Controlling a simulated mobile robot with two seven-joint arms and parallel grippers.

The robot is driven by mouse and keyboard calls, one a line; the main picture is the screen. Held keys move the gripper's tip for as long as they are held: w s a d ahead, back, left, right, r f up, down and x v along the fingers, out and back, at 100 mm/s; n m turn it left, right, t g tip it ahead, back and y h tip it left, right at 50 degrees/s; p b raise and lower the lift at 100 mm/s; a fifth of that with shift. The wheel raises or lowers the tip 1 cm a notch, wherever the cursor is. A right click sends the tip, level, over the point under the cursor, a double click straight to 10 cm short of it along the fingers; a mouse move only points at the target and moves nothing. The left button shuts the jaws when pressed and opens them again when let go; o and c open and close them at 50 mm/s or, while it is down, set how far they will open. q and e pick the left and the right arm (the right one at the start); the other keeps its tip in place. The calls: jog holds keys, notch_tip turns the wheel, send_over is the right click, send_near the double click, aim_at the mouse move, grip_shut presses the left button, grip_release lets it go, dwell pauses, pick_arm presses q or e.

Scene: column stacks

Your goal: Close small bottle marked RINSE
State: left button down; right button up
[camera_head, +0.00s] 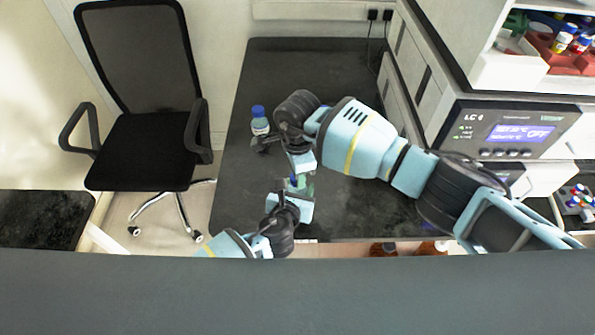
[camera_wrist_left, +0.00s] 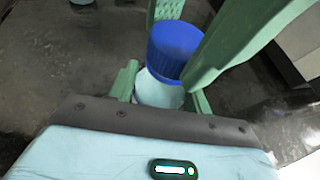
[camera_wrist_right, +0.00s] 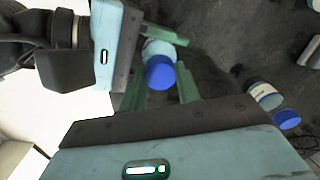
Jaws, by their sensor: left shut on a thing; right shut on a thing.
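A small bottle (camera_wrist_left: 158,92) with a pale body is held between the two grippers over the black bench. Its blue cap (camera_wrist_left: 175,48) sits at its mouth; how tightly it fits cannot be told. My left gripper (camera_head: 295,192) is shut on the bottle's body from the near side. My right gripper (camera_head: 300,174) is shut around the blue cap from above. The right wrist view shows the cap (camera_wrist_right: 160,72) between the right fingers and the bottle body (camera_wrist_right: 160,48) beyond it, beside the left gripper (camera_wrist_right: 118,55). No marking is readable on this bottle.
A larger bottle (camera_head: 260,122) with a blue cap and pale label stands on the black bench (camera_head: 300,70), left of my right gripper. An office chair (camera_head: 140,140) is to the left. A device with a display (camera_head: 520,133) and a shelf are to the right.

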jog(key=shift+m, duration=0.6)
jog(key=o, duration=1.1)
jog(key=shift+c, duration=0.2)
jog(key=shift+r, duration=2.2)
jog(key=shift+c, duration=0.3)
